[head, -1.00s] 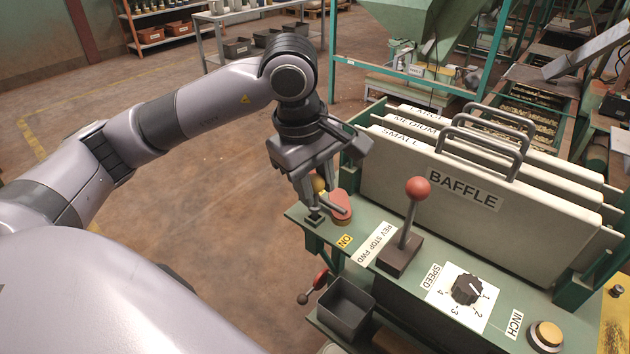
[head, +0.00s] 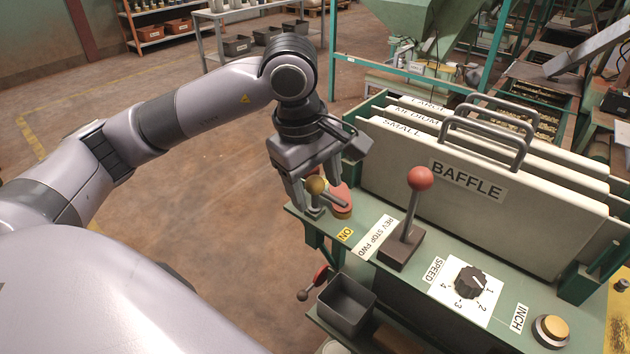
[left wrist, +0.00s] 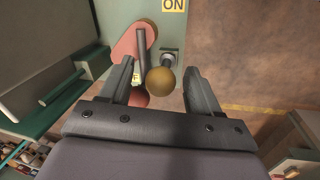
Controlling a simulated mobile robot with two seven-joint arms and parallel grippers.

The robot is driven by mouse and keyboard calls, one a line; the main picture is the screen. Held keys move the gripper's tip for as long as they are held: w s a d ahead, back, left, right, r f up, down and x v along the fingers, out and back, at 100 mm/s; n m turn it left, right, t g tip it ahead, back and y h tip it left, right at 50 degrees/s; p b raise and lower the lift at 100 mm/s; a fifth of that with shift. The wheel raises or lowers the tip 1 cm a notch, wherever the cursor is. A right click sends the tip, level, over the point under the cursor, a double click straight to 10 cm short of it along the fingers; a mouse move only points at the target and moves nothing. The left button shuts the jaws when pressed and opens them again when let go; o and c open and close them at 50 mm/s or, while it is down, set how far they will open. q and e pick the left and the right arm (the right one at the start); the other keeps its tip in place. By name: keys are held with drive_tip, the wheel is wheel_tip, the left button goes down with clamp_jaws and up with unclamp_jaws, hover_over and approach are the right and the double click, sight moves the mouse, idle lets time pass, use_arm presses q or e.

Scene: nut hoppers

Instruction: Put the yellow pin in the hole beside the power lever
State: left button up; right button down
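The yellow pin (head: 316,185) has a round dull-yellow knob and a grey shank. It stands upright at the small square socket block (head: 315,211) on the panel's left end, and its shank appears to enter the block. In the left wrist view the knob (left wrist: 160,81) hides part of the shank, with the block (left wrist: 170,57) just behind. The power lever (left wrist: 140,50), a grey bar on a red plate (head: 342,198), is beside it. My left gripper (left wrist: 160,76) is open around the knob, a finger apart on each side. My right gripper is out of view.
A yellow ON label (head: 345,234) lies by the socket. BAFFLE plates (head: 465,205) rise behind.

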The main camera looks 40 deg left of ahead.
use_arm(q)
drive_tip(key=r, duration=0.3)
drive_tip(key=s+r, duration=0.1)
drive_tip(key=r, duration=0.1)
drive_tip(key=shift+a+r+p, duration=0.15)
drive_tip(key=shift+r+p, duration=0.15)
drive_tip(key=shift+r, duration=0.05)
drive_tip(key=shift+s+r, duration=0.15)
drive_tip(key=shift+r, duration=0.5)
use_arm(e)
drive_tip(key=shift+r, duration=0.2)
use_arm(q)
wheel_tip(320, 180, up, 9)
drive_tip(key=s+p, duration=0.1)
drive_tip(key=p, duration=0.5)
drive_tip(key=shift+s+a+p, duration=0.25)
drive_tip(key=shift+s+p, duration=0.05)
drive_tip(key=shift+s, duration=0.05)
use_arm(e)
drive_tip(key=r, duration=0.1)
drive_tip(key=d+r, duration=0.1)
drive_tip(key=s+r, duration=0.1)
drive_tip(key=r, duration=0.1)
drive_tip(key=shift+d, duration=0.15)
use_arm(q)
drive_tip(key=shift+f, duration=0.1)
